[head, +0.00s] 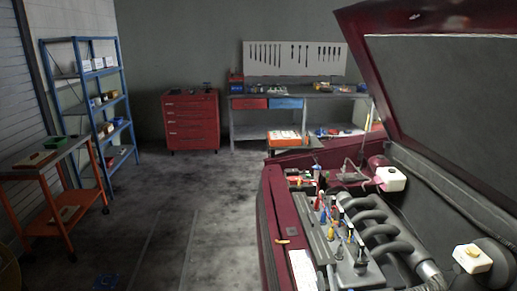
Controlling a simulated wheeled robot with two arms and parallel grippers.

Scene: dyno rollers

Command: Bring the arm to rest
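I cannot make out either of my grippers or arms in the head view. The dark red car (267,222) stands at the right with its hood (440,95) raised. Its open engine bay shows a grey engine (345,262) with curved pipes (372,217). Several small coloured tools or parts (322,204) stand upright on the engine. A white reservoir (391,179) sits at the back of the bay, and another white container with a yellowish cap (472,258) is at the lower right.
An orange cart (45,175) and blue shelf rack (98,110) stand at the left. A red tool cabinet (190,122) and a workbench (250,103) under a tool board (295,59) line the back wall. The floor (180,215) between cart and car is clear.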

